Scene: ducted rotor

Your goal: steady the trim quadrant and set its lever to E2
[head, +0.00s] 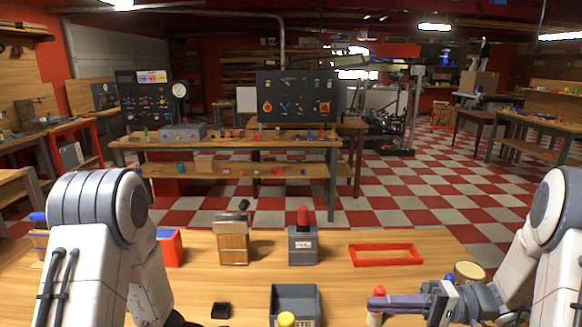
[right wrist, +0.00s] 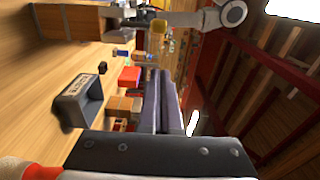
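One is a grey box (head: 303,247) with a white label and a red-gripped lever (head: 303,216), nearly upright. The other is a wooden block (head: 233,247) with a dark, tilted lever. Scale marks are too small to read. My right gripper (head: 380,301) is at the bench's right front, away from both, by a red-topped cream piece (head: 375,319); whether it grips this is unclear. My left gripper is unclear there.
A grey labelled tray (head: 297,294) stands front centre, with a yellow knob (head: 287,319) before it. A small black block (head: 221,310) lies left of it. A red frame (head: 386,247) lies right, and a red box (head: 170,247) stands left.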

